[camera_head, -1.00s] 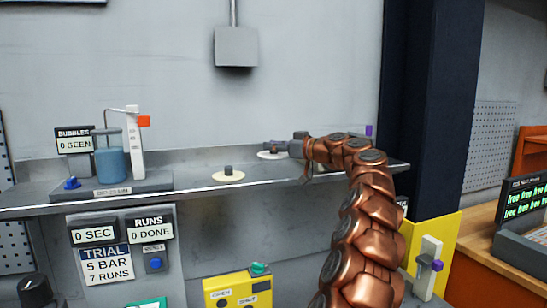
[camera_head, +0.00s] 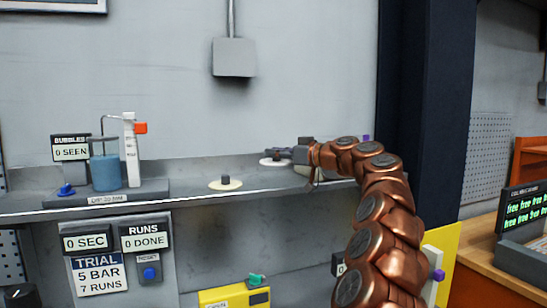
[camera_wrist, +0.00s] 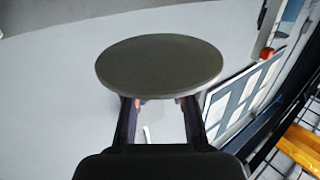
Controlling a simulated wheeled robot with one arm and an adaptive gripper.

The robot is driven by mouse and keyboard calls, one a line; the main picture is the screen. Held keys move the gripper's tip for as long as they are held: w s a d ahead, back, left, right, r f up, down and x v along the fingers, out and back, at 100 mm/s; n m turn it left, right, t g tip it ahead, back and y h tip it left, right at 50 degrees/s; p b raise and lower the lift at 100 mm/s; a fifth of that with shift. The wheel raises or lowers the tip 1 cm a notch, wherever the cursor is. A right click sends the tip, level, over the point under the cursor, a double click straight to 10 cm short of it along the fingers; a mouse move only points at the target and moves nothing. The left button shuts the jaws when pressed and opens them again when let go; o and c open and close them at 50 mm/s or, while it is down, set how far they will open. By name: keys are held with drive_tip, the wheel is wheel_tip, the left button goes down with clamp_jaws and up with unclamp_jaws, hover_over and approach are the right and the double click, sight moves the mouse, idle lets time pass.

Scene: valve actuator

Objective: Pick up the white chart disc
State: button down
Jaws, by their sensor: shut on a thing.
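The white chart disc (camera_head: 271,162) shows as a thin pale ellipse at the back of the grey shelf in the camera_head view. My gripper (camera_head: 288,154) reaches it from the right and is shut on it, near its dark centre. I cannot tell whether the disc touches the shelf or hangs just above it. In the camera_wrist view a dark grey round face (camera_wrist: 160,65), which appears to be the held disc in shade, covers the fingertips.
The bubble column stand (camera_head: 105,172), with a blue beaker and a white upright, is on the shelf's left. A grey box (camera_head: 234,58) hangs on the wall above. A dark pillar (camera_head: 425,100) rises on the right. The shelf between the stand and the cream disc is clear.

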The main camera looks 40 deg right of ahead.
drive_tip(key=s+a+b, duration=0.3)
drive_tip(key=s+b, duration=0.2)
drive_tip(key=s, duration=0.9)
drive_tip(key=shift+a, duration=0.3)
